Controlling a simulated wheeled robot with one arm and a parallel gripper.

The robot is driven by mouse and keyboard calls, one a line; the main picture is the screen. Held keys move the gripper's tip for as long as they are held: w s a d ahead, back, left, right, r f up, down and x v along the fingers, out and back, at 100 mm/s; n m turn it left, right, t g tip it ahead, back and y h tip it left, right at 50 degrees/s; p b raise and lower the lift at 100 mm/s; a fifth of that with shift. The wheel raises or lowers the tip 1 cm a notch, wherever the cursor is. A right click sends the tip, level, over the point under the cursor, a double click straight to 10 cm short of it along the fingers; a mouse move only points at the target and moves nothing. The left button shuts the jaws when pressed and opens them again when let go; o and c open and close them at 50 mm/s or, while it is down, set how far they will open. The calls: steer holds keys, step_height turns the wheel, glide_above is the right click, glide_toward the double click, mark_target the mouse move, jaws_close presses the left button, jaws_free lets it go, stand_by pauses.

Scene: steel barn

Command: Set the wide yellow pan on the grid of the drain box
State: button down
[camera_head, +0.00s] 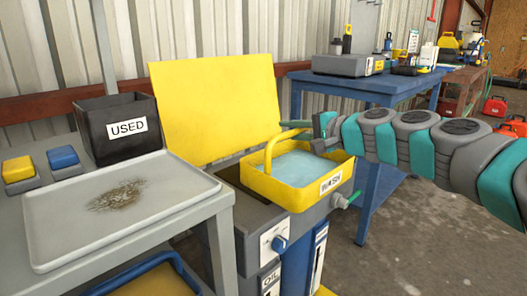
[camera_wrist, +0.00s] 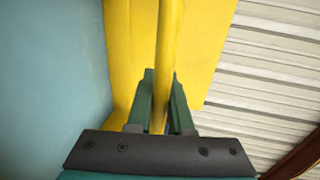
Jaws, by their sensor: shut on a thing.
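The wide yellow pan (camera_head: 285,192), labelled WASH, holds pale blue liquid and has an arched yellow handle (camera_head: 272,150). It sits level at the grey drain box (camera_head: 260,218), over its right part. I cannot tell whether it touches the box; the grid is mostly hidden. A dark opening shows left of the pan. My gripper (camera_head: 318,128) is at the top of the handle. In the wrist view, my gripper's green fingers (camera_wrist: 162,100) are shut around the yellow handle bar (camera_wrist: 166,50), with blue liquid at left.
A raised yellow panel (camera_head: 215,105) stands behind the box. At left, a grey table holds a stained tray (camera_head: 60,232), a black USED bin (camera_head: 118,128) and yellow and blue blocks (camera_head: 62,157). A blue workbench (camera_head: 375,88) with equipment stands behind right. Floor at right is open.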

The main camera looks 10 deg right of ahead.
steer(key=w+a+f, duration=0.1)
steer(key=w+f, duration=0.1)
steer(key=w, duration=0.5)
steer(key=w+a+f+p, duration=0.1)
steer(key=w+a+f, duration=0.1)
steer(key=w, duration=0.5)
steer(key=shift+w+a+f, duration=0.25)
steer(key=shift+w+f, duration=0.05)
steer(key=shift+f, duration=0.15)
steer(key=c, duration=0.8)
jaws_free()
steer(key=shift+f, duration=0.1)
steer(key=v, duration=1.2)
steer(key=shift+d+b, duration=0.1)
steer(key=shift+b, duration=0.3)
